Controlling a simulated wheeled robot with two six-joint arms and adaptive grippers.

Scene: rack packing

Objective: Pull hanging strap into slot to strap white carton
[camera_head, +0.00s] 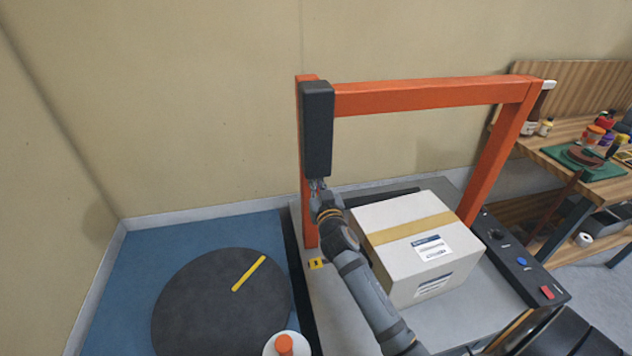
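A white carton (410,268) with a tan tape band across its top and printed labels sits on a grey strapping table (345,300) under an orange arch (430,95). My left gripper (317,184) is at the arch's left post, just under the dark grey housing (317,130). Its fingers are small and partly hidden, so I cannot tell whether they are open or hold anything. I cannot make out a hanging strap or slot. A small yellow marker (316,263) is on the table by the left post's foot. My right gripper is not in view.
A control panel (520,262) with black, blue and red controls runs along the table's right side. At left, a dark round disc (215,310) with a yellow bar lies on a blue mat (150,265). A wooden bench (560,140) with jars stands at right.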

